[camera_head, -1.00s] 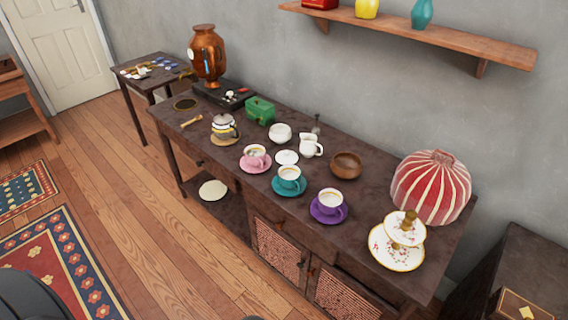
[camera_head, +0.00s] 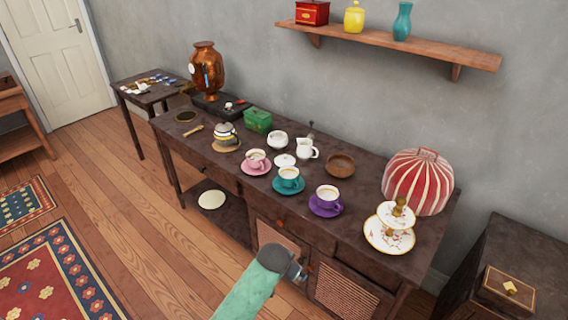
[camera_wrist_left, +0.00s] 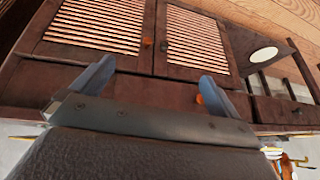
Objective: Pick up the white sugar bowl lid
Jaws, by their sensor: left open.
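The white sugar bowl lid (camera_head: 285,160) lies flat on the dark sideboard in the head view. It is in front of the white sugar bowl (camera_head: 278,140), between the pink cup (camera_head: 256,159) and the white creamer (camera_head: 307,149), just behind the teal cup (camera_head: 289,176). My left gripper (camera_head: 299,271) is in front of the sideboard, below its top and well away from the lid. In the left wrist view it is open and empty (camera_wrist_left: 156,72), facing the cabinet doors; the lid is not recognisable there. My right gripper is not in view.
The sideboard (camera_head: 345,238) also bears a purple cup (camera_head: 328,198), wooden bowl (camera_head: 341,166), tiered stand (camera_head: 388,241), striped cosy (camera_head: 418,183), green box (camera_head: 257,120) and striped teapot (camera_head: 226,133). A wall shelf (camera_head: 400,43) hangs above. The floor in front is open.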

